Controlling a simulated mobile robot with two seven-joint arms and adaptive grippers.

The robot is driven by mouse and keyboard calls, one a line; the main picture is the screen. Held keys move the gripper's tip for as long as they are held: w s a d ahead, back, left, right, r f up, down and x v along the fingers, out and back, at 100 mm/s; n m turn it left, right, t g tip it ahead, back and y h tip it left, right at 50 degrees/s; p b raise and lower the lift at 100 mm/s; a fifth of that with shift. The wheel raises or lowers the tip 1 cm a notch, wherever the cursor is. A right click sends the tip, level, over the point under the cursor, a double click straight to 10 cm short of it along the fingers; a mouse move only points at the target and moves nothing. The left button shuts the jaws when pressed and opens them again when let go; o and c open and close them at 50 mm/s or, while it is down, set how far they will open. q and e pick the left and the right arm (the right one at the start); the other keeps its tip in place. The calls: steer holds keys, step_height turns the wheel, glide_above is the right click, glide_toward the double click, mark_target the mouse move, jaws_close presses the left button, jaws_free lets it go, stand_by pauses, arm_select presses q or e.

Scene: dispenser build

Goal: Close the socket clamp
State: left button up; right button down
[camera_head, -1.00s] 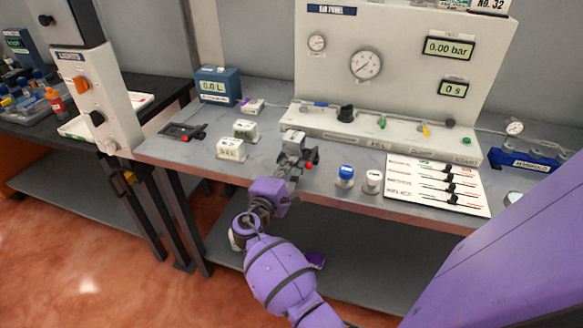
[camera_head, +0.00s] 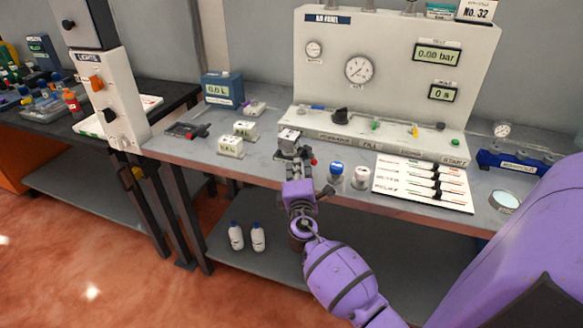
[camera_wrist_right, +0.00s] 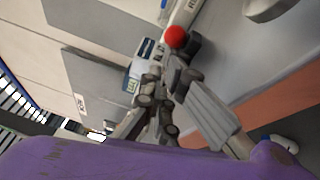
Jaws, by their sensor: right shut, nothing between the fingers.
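The socket clamp is mostly hidden by my right gripper. Its red ball knob (camera_head: 313,162) shows just right of the gripper, near the bench's front edge. In the right wrist view the red knob (camera_wrist_right: 175,37) sits on a dark lever, close beyond the fingers. A small block with a pale top (camera_head: 289,137) stands just behind the gripper. My right gripper (camera_head: 296,165) is shut and empty, beside the clamp. The wrist view also shows its fingers (camera_wrist_right: 155,100). I cannot tell whether it touches the lever or how far the clamp is closed. My left gripper is not in view.
A blue-capped vial (camera_head: 336,169) and a white-capped one (camera_head: 361,177) stand right of the clamp. Two white blocks (camera_head: 230,146) and a black device with a red knob (camera_head: 187,130) lie left. The air panel (camera_head: 395,75) rises behind. A slider board (camera_head: 423,183) lies right.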

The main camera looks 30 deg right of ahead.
mark_target(314, 180)
steer(key=d+n+t+y, duration=0.1)
steer(key=y, duration=0.1)
steer(key=s+n+y, duration=0.1)
steer(key=shift+s+d+f+n+t+y, duration=0.15)
steer(key=shift+s+d+n+t+y, duration=0.05)
steer(key=shift+d+n+t+y, duration=0.2)
steer(key=shift+s+d+b, duration=0.5)
steer(key=shift+s, duration=0.05)
steer(key=shift+s+d, duration=0.15)
steer(key=shift+d, duration=0.2)
steer(key=shift+s+a, duration=0.1)
steer(key=shift+s, duration=0.3)
steer(key=v, duration=1.1)
steer(key=shift+a, duration=0.15)
